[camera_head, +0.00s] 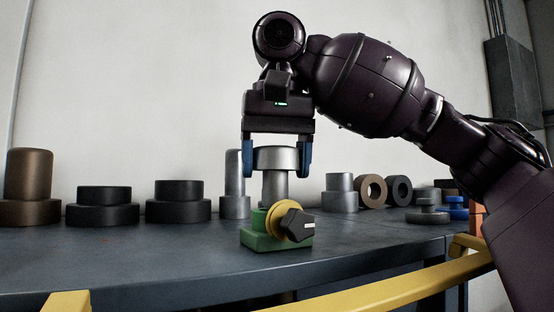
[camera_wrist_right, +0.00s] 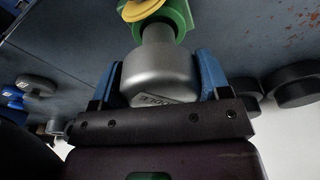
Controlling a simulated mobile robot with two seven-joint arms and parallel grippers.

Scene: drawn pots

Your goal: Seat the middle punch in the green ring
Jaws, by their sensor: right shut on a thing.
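The silver punch (camera_head: 277,158) has a wide head and a narrower shank, and it stands upright, head up. My right gripper (camera_head: 277,170) is shut on its head with blue fingers on both sides. The wrist view shows the same punch (camera_wrist_right: 158,75) with a partly readable label on its head. The green ring (camera_head: 259,219) sits on a green block, with a yellow disc and a black knob at its front. The shank's lower end is at the green ring (camera_wrist_right: 180,14); the disc partly hides the ring, so I cannot tell how deep it is. My left gripper is out of view.
Silver stepped parts (camera_head: 235,185) (camera_head: 340,193) stand close behind on both sides. A bronze part (camera_head: 28,188) and black ones (camera_head: 178,201) stand at the left. Brown and black rings (camera_head: 371,191) are at the right. The dark tabletop (camera_head: 130,255) is clear at front left.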

